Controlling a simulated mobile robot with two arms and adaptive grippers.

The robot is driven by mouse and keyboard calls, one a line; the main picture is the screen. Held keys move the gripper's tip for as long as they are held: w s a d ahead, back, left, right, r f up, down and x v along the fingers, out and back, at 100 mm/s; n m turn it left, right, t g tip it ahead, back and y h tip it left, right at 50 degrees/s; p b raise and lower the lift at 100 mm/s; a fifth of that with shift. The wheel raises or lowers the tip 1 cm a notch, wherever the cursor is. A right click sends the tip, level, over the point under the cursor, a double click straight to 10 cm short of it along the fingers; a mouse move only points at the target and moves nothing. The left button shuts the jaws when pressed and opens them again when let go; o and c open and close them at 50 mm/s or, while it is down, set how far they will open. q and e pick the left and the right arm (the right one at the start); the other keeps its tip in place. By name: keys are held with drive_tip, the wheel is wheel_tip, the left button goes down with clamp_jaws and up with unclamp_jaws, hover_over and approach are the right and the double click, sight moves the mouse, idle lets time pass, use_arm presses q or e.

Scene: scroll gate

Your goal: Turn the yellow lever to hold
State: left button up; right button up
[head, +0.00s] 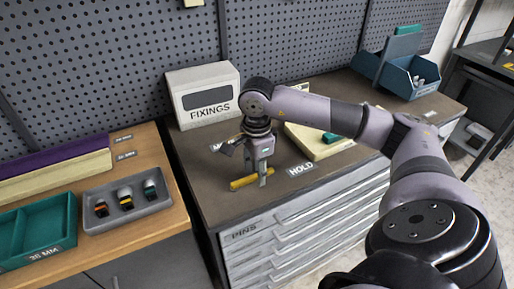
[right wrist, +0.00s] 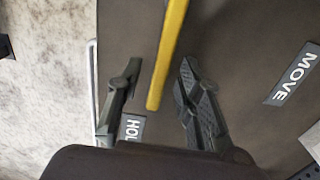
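The yellow lever (head: 243,184) is a bar above the brown bench top, near its front edge. In the right wrist view the lever (right wrist: 168,50) runs from the top edge down between my fingers, its end near the partly hidden HOLD label (right wrist: 131,128). Its pivot is not clear. In the head view the HOLD label (head: 300,169) lies right of the lever. The MOVE label (right wrist: 295,75) lies farther back. My right gripper (head: 262,182) points down at the lever. Its fingers (right wrist: 160,67) are apart, one each side of the bar, with visible gaps. My left gripper is not in view.
A FIXINGS box (head: 205,95) stands behind the lever. A cream board with a green piece (head: 318,142) lies behind my right arm. A wooden bench (head: 150,150) with a grey tray (head: 128,222) is at left. A blue bin (head: 398,78) stands at back right.

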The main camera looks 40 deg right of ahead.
wheel_tip(320, 180, up, 12)
idle(0.5)
idle(0.5)
